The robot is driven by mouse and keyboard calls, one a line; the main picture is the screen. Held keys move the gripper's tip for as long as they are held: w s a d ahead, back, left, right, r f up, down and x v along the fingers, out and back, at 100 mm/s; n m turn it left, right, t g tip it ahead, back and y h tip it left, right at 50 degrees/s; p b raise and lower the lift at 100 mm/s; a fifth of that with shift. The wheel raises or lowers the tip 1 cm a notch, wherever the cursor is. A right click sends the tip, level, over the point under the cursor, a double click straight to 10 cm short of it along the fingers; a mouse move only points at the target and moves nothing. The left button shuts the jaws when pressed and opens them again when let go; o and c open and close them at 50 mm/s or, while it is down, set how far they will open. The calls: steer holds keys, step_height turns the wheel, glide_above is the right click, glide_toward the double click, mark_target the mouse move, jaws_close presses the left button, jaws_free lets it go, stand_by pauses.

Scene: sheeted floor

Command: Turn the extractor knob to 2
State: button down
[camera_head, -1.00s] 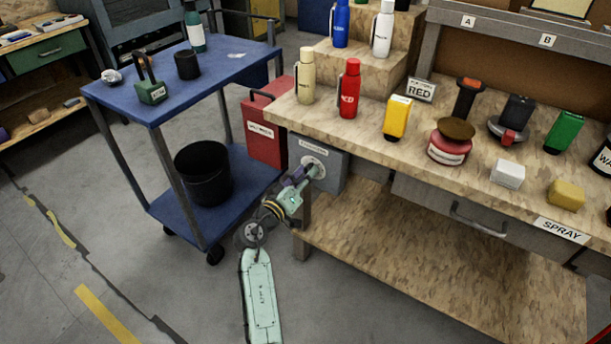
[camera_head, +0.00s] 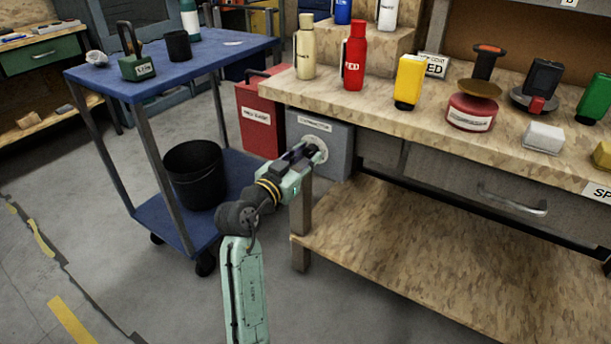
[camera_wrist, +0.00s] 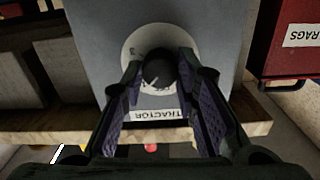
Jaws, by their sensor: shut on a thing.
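The extractor box (camera_head: 338,157) is a grey box with a label, fixed at the left end of the workbench under its top. Its round pale dial (camera_head: 322,146) faces my gripper (camera_head: 308,152). In the wrist view the dial (camera_wrist: 131,47) is upside down, with the black knob (camera_wrist: 158,71) at its middle. The two purple-padded fingers of my gripper (camera_wrist: 160,66) stand on either side of the knob and are shut on it. Some dial marks show, but I cannot read the knob's setting.
A red rags bin (camera_head: 262,128) stands just left of the box. A blue cart (camera_head: 150,90) with a black bucket (camera_head: 195,172) on its lower shelf is further left. The workbench leg (camera_head: 301,225) and low shelf (camera_head: 420,265) are close to my arm.

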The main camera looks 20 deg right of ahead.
steer(key=m+b, duration=0.1)
steer(key=b, duration=0.1)
steer(key=m+b, duration=0.2)
steer(key=b, duration=0.1)
steer(key=m+b, duration=0.2)
steer(key=shift+f, duration=0.3)
steer(key=shift+r+m+b, duration=0.2)
steer(key=shift+m+b, duration=0.9)
steer(key=shift+b, duration=0.25)
steer(key=c, duration=1.2)
jaws_free()
steer(key=shift+r, duration=0.1)
steer(key=shift+c, duration=0.2)
steer(key=v, duration=1.2)
